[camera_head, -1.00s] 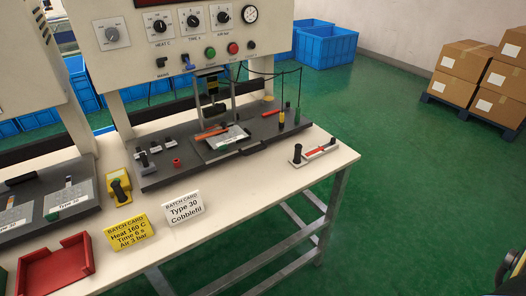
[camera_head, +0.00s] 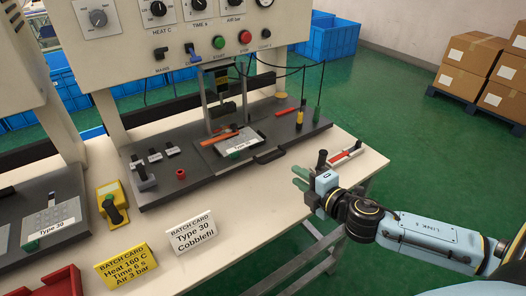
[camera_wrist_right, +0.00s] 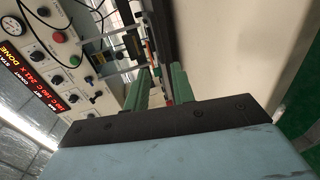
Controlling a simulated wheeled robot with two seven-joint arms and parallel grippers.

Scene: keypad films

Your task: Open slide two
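On the right-hand press bed (camera_head: 205,180), a slide plate (camera_head: 263,138) carries a pale film labelled "Type 30" (camera_head: 240,143). A black handle (camera_head: 270,156) is at its front edge. The press head (camera_head: 222,110) stands just behind it. I cannot tell how far out the slide sits. My right gripper (camera_head: 300,178) is over the table's front edge, right of and nearer than the handle. Its green fingers are apart and empty, also in the right wrist view (camera_wrist_right: 164,88). My left gripper is out of view.
Batch cards (camera_head: 190,235), a yellow block with a black handle (camera_head: 110,204) and a red tray (camera_head: 50,284) are at the front left. A red-and-white gauge (camera_head: 346,153) lies at the table's right end.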

